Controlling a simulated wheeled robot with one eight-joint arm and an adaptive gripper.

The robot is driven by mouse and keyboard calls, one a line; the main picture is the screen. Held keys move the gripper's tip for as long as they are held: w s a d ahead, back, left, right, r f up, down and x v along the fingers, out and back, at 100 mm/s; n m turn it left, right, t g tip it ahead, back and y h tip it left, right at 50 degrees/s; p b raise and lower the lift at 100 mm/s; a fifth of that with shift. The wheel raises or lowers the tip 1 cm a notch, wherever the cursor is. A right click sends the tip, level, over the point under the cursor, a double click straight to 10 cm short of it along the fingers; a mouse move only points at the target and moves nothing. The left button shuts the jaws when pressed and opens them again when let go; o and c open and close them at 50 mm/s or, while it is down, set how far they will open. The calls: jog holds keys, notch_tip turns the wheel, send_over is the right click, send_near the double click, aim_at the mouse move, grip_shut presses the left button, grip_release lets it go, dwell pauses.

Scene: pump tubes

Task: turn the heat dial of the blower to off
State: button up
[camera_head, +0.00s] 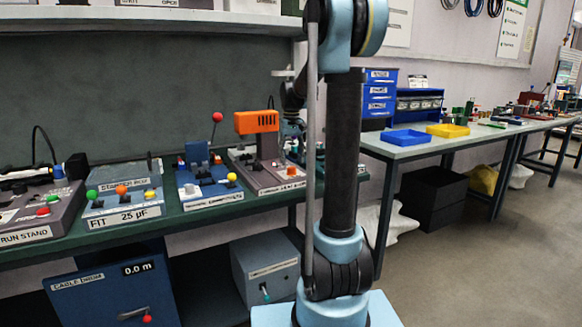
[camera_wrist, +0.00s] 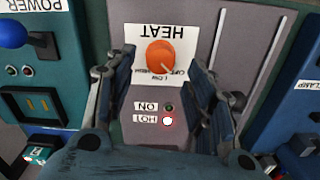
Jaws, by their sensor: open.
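The orange round heat dial (camera_wrist: 160,56) sits on a white plate marked HEAT, upside down in the wrist view. Its small setting marks are too blurred to read surely. My gripper (camera_wrist: 159,66) is open, with one finger at each side of the dial in the picture; contact cannot be told.
In the head view, a 25 µF box (camera_head: 123,212) and other stations share the bench. Open floor lies right.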

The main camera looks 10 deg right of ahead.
aim_at(291, 167)
notch_tip(291, 167, up, 8)
dwell(0.4)
jog(key=shift+f, duration=0.1)
jog(key=s+f, duration=0.7)
jog(key=s, duration=0.4)
jog(key=s+d+f+m+t, duration=0.1)
jog(key=s+f, duration=0.6)
jog(key=s, duration=0.5)
jog(key=s+f+t, duration=0.1)
jog(key=s+f, duration=0.7)
jog(key=s, duration=0.4)
jog(key=shift+s+d, duration=0.15)
jog(key=shift+d, duration=0.05)
jog(key=shift+f, duration=0.1)
